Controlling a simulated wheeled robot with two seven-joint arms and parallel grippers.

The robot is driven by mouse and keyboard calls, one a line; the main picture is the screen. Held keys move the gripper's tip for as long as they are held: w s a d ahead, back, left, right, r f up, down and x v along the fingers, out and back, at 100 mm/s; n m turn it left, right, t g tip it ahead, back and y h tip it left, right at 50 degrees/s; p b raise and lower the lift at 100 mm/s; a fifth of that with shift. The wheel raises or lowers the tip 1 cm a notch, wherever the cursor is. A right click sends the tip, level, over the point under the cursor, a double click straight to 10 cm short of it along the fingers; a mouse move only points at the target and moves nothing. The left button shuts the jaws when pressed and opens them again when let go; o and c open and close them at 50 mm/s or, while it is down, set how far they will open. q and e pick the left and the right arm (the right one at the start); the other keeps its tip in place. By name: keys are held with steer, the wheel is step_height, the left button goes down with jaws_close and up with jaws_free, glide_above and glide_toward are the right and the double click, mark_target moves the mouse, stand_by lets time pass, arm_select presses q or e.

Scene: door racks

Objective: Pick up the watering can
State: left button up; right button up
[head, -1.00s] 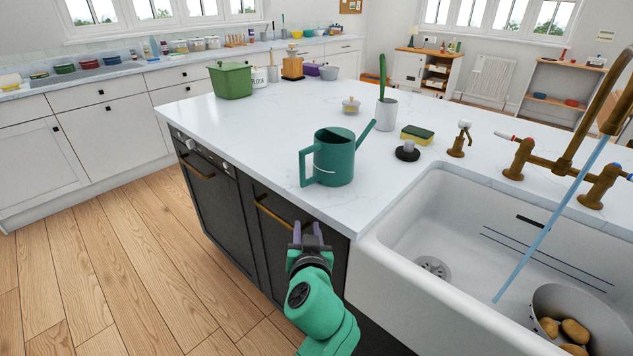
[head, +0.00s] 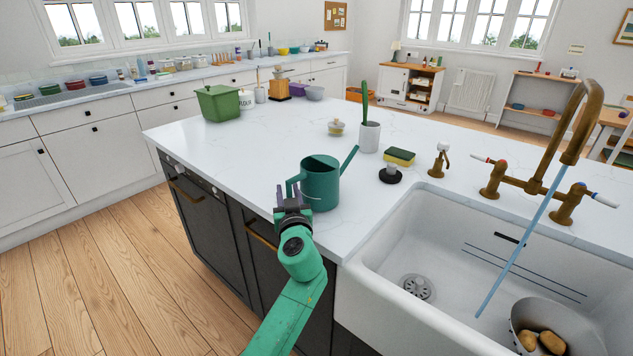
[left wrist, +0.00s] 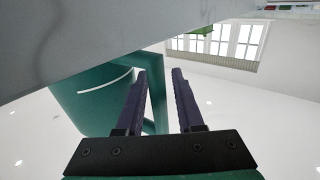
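The green watering can (head: 321,184) stands upright on the white island counter, near its front edge. Its handle faces left and its spout points right. My left gripper (head: 291,192) is at the handle side of the can, by the counter edge. In the left wrist view the can (left wrist: 95,100) appears upside down. The two dark fingers (left wrist: 158,75) are apart there, and part of the handle shows in the gap, close to the left finger. I cannot tell whether the handle lies fully between the fingertips. My right gripper is not in view.
A white sink (head: 400,255) with a running brass tap (head: 570,140) lies to the right.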

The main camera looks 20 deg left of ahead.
arm_select(q)
steer(key=shift+w, duration=0.1)
jaws_close()
steer(key=shift+r, duration=0.15)
